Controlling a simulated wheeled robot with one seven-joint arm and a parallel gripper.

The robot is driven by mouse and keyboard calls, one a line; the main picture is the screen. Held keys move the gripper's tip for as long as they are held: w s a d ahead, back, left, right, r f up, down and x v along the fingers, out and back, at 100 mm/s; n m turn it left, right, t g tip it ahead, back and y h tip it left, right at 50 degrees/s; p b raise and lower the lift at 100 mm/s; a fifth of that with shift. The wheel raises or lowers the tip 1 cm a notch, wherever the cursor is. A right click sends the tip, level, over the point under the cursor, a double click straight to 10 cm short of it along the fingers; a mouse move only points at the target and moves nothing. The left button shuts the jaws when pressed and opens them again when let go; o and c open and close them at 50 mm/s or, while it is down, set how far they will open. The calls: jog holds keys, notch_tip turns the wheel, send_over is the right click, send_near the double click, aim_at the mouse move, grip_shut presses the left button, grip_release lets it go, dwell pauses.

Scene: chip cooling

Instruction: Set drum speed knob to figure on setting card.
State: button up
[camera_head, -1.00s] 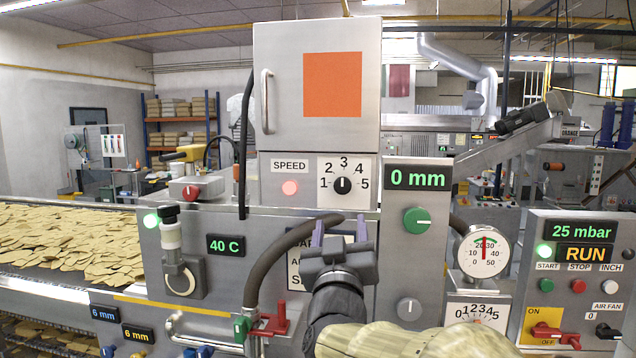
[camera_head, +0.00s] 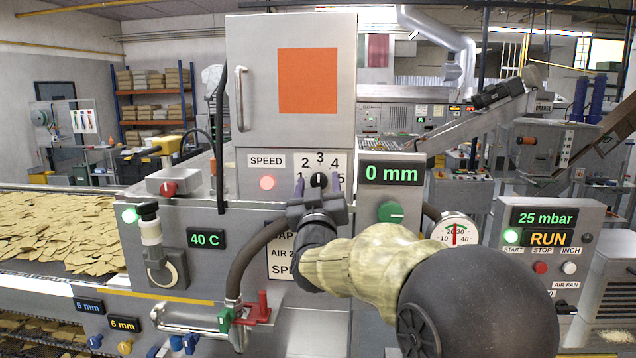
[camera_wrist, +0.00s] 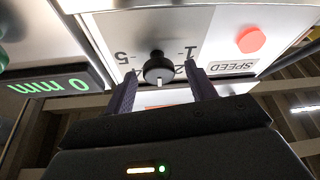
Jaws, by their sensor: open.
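The black drum speed knob (camera_head: 319,180) sits on a white dial plate (camera_head: 333,160) numbered 1 to 5, next to a SPEED label. Its white pointer is toward 3. My gripper (camera_head: 318,186) is open in front of the dial, one finger on each side of the knob. In the wrist view the dial is upside down, and the knob (camera_wrist: 158,68) shows between the open fingers (camera_wrist: 160,75), not gripped. The setting card (camera_head: 281,262) is below the dial, mostly covered by my arm; parts of "AIR 2" and "SP" show, but the speed figure is hidden.
A 0 mm display (camera_head: 391,173) with a green knob (camera_head: 390,212) stands right of the dial. A red lamp (camera_head: 267,183) is left of it. A hose (camera_head: 250,262) curves up below my gripper. A cabinet (camera_head: 292,90) with an orange square stands above.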

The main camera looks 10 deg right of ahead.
jog(key=shift+c, duration=0.3)
jog(key=c, duration=0.9)
jog(key=shift+c, duration=0.2)
